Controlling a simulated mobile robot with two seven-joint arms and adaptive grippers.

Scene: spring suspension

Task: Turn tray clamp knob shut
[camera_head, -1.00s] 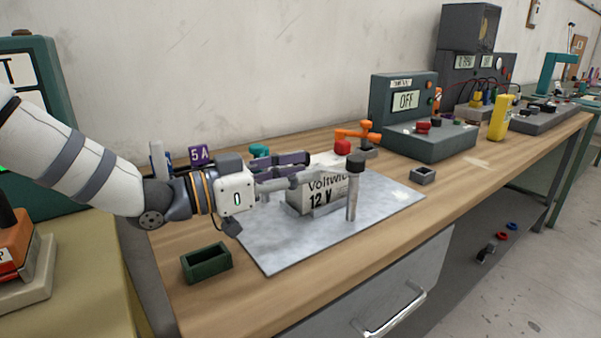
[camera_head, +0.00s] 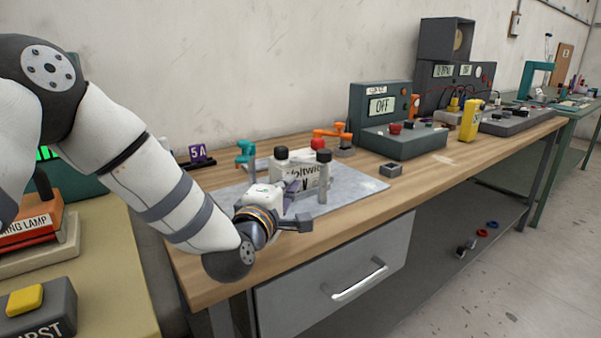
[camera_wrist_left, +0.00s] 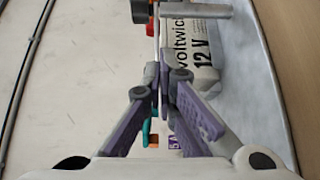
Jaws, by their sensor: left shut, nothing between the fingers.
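A white battery (camera_head: 318,181) marked "12 V" stands on a grey metal tray (camera_head: 352,188) on the bench. A black knob (camera_head: 324,155) tops a metal post at the battery's right end, and another black knob (camera_head: 280,153) shows at its left. My left gripper (camera_head: 292,190) is shut and empty, low in front of the battery. In the left wrist view its closed purple fingers (camera_wrist_left: 162,75) lie in front of the battery (camera_wrist_left: 197,60), apparently below one black knob (camera_wrist_left: 139,11) and a metal bar. I cannot tell if the fingertips touch anything. My right gripper is out of view.
A teal clamp (camera_head: 245,152) and a purple "5A" block (camera_head: 198,153) stand behind the tray. An orange clamp (camera_head: 334,134) and a meter box reading "OFF" (camera_head: 382,110) stand at the back. A small grey block (camera_head: 391,170) lies right of the tray.

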